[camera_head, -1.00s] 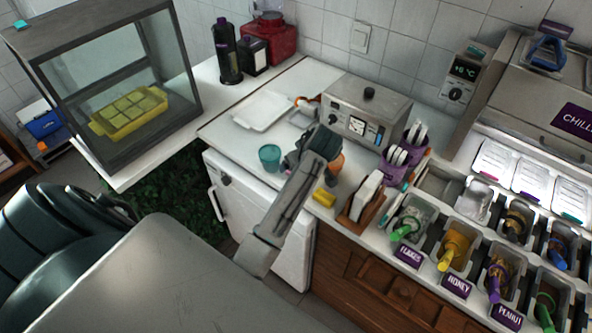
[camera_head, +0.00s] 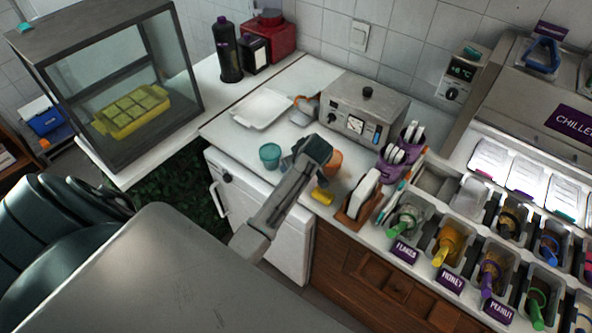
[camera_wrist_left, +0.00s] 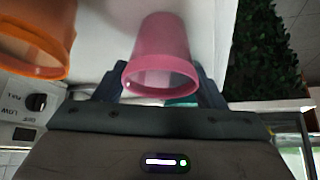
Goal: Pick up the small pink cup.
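The small pink cup (camera_wrist_left: 160,58) stands between the two fingers of my left gripper (camera_wrist_left: 160,85) in the left wrist view, its open rim towards the camera. The fingers are spread, one on each side and close to its wall; I cannot tell whether they touch it. In the head view my left gripper (camera_head: 308,152) reaches over the counter and hides the pink cup. An orange cup (camera_head: 333,164) is just right of the gripper; it also shows in the left wrist view (camera_wrist_left: 38,42). A teal cup (camera_head: 270,157) is to the left. My right gripper is out of view.
A yellow object (camera_head: 322,196) lies near the counter's front edge. A grey appliance (camera_head: 365,110) stands behind, and a white tray (camera_head: 263,108) is at the back left. A wooden holder (camera_head: 358,205) and topping bins are on the right. Counter left of the teal cup is clear.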

